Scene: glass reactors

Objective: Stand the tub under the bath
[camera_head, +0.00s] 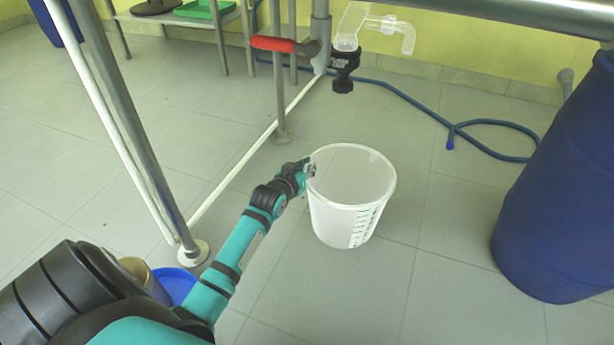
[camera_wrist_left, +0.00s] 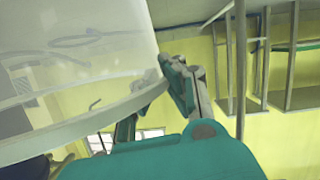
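The tub (camera_head: 345,200) is a white, translucent bucket with scale marks on its side. It is upright in the middle of the head view; I cannot tell whether its base touches the floor. My left gripper (camera_head: 308,170) is at the left side of its rim. In the left wrist view the tub (camera_wrist_left: 75,55) fills the upper left, and the fingers of the left gripper (camera_wrist_left: 152,108) are shut on its rim, one on either side. The bath itself is not clearly in view. A clear glass outlet (camera_head: 385,27) with a black fitting (camera_head: 344,72) hangs beyond the tub. My right gripper is out of view.
A metal frame post (camera_head: 130,120) with a round foot stands at left, and a red-handled pipe (camera_head: 275,44) behind. A blue barrel (camera_head: 560,190) stands at right. A blue hose (camera_head: 420,105) lies on the floor behind. Tiles between tub and barrel are clear.

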